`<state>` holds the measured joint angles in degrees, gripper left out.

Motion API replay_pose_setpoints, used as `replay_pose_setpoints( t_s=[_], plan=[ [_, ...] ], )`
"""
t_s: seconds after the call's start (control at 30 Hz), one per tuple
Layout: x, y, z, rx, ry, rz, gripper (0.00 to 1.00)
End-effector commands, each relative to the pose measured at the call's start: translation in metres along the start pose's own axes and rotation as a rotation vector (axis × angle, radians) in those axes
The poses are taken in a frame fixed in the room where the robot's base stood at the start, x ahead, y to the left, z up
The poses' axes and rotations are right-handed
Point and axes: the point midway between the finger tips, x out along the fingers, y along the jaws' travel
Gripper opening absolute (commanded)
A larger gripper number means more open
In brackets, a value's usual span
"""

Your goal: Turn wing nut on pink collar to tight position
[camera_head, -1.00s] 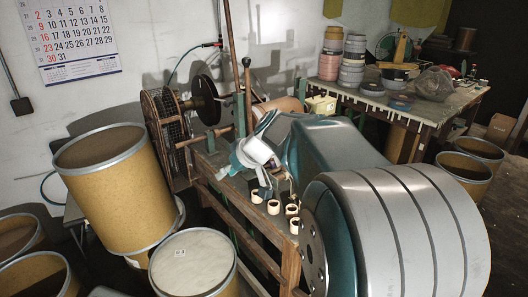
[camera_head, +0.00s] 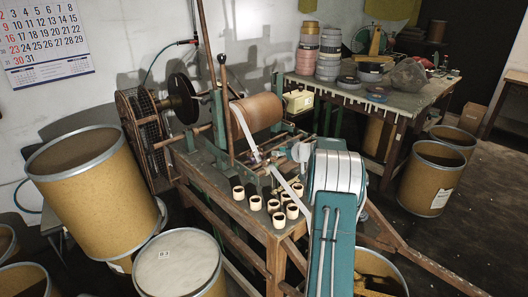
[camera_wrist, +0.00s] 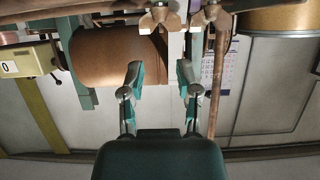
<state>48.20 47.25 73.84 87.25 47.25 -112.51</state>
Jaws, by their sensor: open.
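In the wrist view my gripper (camera_wrist: 159,72) is open and empty, its two fingers apart. Two brown wing nuts show beyond the fingertips near the top edge, one left of centre (camera_wrist: 158,18) and one right of it (camera_wrist: 212,15). They are apart from the fingers. I cannot tell which one sits on the pink collar. A small pinkish part, perhaps the collar, shows beside the tape strip in the head view (camera_head: 256,157). My arm hides much of the area to its right.
The winding bench (camera_head: 213,184) carries a large brown roll (camera_head: 258,113) and several small cups (camera_head: 273,206). A pale tape strip (camera_head: 240,125) runs down past the roll. Fibre drums (camera_head: 95,200) stand at left. A table (camera_head: 385,100) with stacked rolls is behind right.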

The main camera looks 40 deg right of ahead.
Motion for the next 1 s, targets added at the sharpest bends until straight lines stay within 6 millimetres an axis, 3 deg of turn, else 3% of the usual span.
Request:
replay_pose_setpoints(
  t_s=[0.2,0.5,0.93,0.97,1.0],
  plan=[
    [0.043,-0.001,0.002,0.001,-0.003,-0.005,0.42],
    [0.083,0.000,0.001,0.000,-0.002,-0.002,0.42],
    [0.093,-0.001,0.001,0.002,-0.002,-0.002,0.42],
    [0.093,0.000,0.001,0.002,-0.002,-0.002,0.33],
    [0.093,0.000,0.001,0.002,-0.002,-0.002,0.16]
  ],
)
